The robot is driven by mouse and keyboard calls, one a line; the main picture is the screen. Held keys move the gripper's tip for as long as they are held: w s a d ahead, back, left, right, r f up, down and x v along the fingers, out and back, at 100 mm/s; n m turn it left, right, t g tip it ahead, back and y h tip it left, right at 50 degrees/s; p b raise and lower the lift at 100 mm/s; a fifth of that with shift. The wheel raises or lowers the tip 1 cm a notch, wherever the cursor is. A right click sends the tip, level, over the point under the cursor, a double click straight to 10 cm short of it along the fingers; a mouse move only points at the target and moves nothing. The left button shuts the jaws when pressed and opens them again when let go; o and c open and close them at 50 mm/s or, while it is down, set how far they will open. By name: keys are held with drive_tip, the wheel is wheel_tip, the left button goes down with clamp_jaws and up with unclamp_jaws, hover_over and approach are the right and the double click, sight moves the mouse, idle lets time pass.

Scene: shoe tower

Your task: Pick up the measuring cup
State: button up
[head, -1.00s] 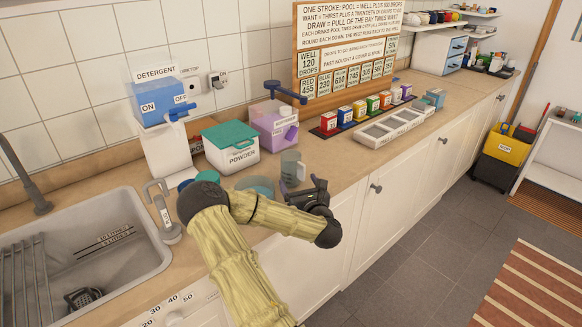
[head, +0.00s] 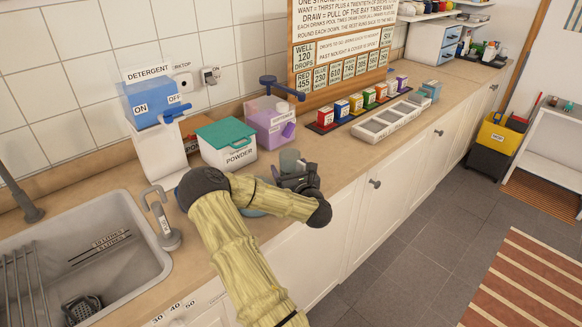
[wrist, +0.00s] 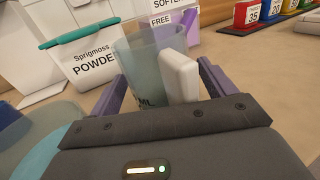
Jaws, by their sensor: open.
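The measuring cup (head: 289,161) is clear grey and stands upright on the counter, partly hidden by my gripper in the head view. In the wrist view the cup (wrist: 148,62) has dark lettering low on its side and a white block-like handle (wrist: 180,78) on its right. My gripper (wrist: 160,82) is open. Its two fingers lie on either side of the cup and handle, with the handle nearer the right finger. I cannot tell whether either finger touches. In the head view my gripper (head: 298,179) is low over the counter's front part.
A white powder box (head: 227,146) with a green lid stands left of the cup. A purple softener dispenser (head: 270,122) is behind it. A blue detergent dispenser (head: 153,104) and the sink (head: 75,255) are further left. Small coloured boxes (head: 355,104) and a white tray (head: 382,122) lie right.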

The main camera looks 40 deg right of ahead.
drive_tip(key=shift+s, duration=0.1)
drive_tip(key=shift+c, duration=0.4)
drive_tip(key=c, duration=1)
drive_tip(key=shift+r, duration=0.1)
wheel_tip(320, 180, up, 10)
drive_tip(key=shift+f, duration=0.1)
